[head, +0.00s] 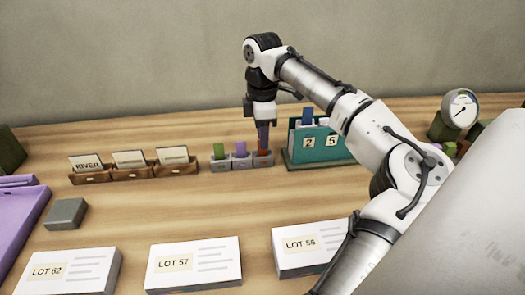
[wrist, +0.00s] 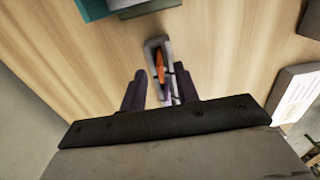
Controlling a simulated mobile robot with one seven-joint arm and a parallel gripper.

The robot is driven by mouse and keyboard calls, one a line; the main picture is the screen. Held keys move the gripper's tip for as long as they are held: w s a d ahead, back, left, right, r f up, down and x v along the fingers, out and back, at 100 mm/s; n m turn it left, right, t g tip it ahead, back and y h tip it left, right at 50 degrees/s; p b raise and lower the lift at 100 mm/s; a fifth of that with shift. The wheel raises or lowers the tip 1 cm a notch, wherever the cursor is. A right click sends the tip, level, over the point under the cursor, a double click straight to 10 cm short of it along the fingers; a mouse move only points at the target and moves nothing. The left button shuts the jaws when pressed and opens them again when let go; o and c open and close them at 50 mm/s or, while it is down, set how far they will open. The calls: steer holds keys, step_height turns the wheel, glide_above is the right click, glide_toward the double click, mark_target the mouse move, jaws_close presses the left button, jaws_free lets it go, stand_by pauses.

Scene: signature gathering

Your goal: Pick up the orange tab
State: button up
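The orange tab (head: 263,146) stands upright in the rightmost of the small grey holders (head: 263,161) on the table. A purple tab (head: 240,149) and a green tab (head: 219,151) stand in the holders to its left. My gripper (head: 263,131) points down right above the orange tab and hides its upper part in the head view. In the wrist view my gripper (wrist: 160,82) is open, with one finger on each side of the tab row. The orange tab (wrist: 159,67) shows between and slightly beyond the fingertips, with a gap to each finger.
A teal calendar stand (head: 308,147) is close to the right of the holders. Wooden card holders (head: 133,168) stand to the left. White lot boxes (head: 195,264) line the front. A grey block (head: 66,214) and a dial gauge (head: 460,108) are farther off.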

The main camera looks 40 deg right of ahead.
steer(key=shift+f, duration=1.3)
jaws_close()
